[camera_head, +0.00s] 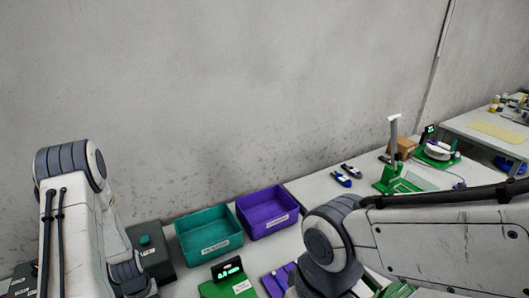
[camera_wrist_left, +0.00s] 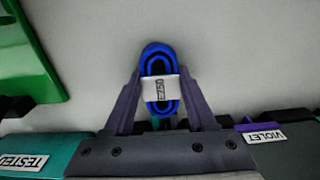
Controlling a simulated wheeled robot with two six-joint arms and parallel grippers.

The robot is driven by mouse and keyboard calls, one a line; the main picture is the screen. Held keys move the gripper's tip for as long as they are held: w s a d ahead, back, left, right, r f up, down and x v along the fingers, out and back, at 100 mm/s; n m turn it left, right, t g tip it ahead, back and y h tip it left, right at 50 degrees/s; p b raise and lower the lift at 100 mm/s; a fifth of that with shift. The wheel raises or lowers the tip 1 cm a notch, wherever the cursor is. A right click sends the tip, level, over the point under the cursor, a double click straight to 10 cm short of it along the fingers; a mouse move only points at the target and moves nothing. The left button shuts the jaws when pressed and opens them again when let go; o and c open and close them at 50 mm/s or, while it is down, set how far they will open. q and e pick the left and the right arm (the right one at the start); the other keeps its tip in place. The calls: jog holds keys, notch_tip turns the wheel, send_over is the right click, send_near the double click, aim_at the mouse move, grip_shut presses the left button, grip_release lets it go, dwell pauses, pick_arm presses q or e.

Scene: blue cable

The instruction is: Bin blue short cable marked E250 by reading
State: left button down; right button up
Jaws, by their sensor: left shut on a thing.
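In the left wrist view my left gripper (camera_wrist_left: 160,105) is shut on a blue coiled cable (camera_wrist_left: 148,62). The coil is a narrow upright loop with a white label band (camera_wrist_left: 161,88) around its middle; its small turned print is hard to read. In the head view the left gripper and held cable do not show, only the arm at the left. A teal bin (camera_head: 209,232) and a violet bin (camera_head: 267,210) stand side by side, each with a white label. My right arm crosses the lower right; its gripper does not show.
A green unit with a lit display (camera_head: 228,270) stands in front of the teal bin. A dark box (camera_head: 150,251) is left of it. A green stand (camera_head: 394,165) is farther right.

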pick_arm(q)
jog(key=shift+s+d, duration=0.5)
jog(key=shift+s, duration=0.3)
jog(key=shift+r, duration=0.15)
jog(key=shift+r+p, duration=2.5)
jog(key=shift+r, duration=0.4)
